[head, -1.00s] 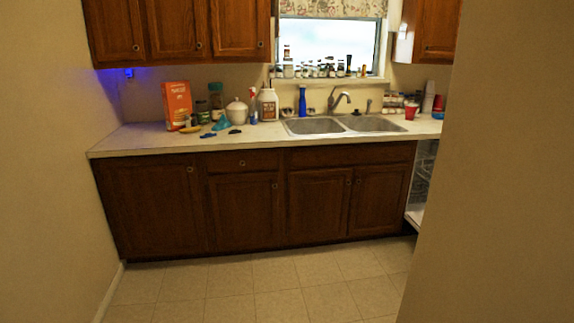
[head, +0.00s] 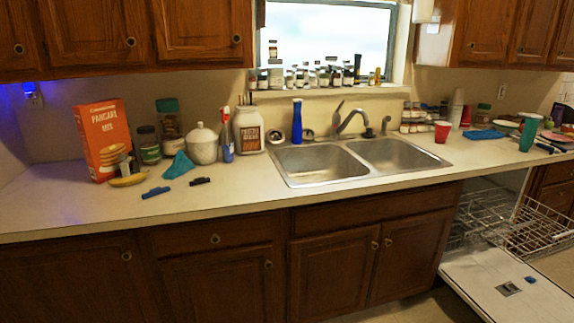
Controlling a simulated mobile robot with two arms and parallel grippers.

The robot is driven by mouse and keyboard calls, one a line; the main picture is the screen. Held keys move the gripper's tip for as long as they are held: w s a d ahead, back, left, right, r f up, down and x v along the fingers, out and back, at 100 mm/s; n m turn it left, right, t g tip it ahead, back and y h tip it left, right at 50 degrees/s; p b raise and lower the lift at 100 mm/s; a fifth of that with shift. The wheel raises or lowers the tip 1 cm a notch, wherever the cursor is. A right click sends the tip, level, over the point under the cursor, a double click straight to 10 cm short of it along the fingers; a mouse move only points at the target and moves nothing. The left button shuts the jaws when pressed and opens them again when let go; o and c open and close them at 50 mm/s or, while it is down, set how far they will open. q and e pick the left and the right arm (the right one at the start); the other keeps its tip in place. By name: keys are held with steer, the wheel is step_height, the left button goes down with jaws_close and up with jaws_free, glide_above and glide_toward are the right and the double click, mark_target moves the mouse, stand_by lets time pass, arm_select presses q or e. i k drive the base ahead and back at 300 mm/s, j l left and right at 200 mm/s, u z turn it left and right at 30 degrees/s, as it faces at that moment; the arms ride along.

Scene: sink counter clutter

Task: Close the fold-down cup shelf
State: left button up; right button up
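An open dishwasher is at the lower right, its door (head: 512,285) lowered flat. Its wire racks show above the door; one rack (head: 535,228) reaches out over it to the right. I cannot make out the fold-down cup shelf among the thin wires, nor whether it is up or down. Neither of my grippers is in view.
The counter (head: 230,190) runs across the view with a double sink (head: 320,163). A pancake mix box (head: 103,140), a white jar (head: 203,145) and a banana (head: 128,180) are at left. A red cup (head: 442,131) and a green cup (head: 528,138) are at right.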

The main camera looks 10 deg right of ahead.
mark_target(470, 193)
steer(key=i+l+z, duration=0.1)
steer(key=i+z, duration=0.8)
steer(key=i+j+z, duration=0.2)
steer(key=i+z, duration=0.25)
steer(key=i+l+z, duration=0.2)
steer(key=i+z, duration=0.25)
steer(key=i+l+z, duration=0.1)
steer(key=i+z, duration=0.15)
steer(key=z, duration=0.2)
steer(key=i+z, duration=0.45)
steer(key=k+j, duration=0.05)
steer(key=k, duration=0.05)
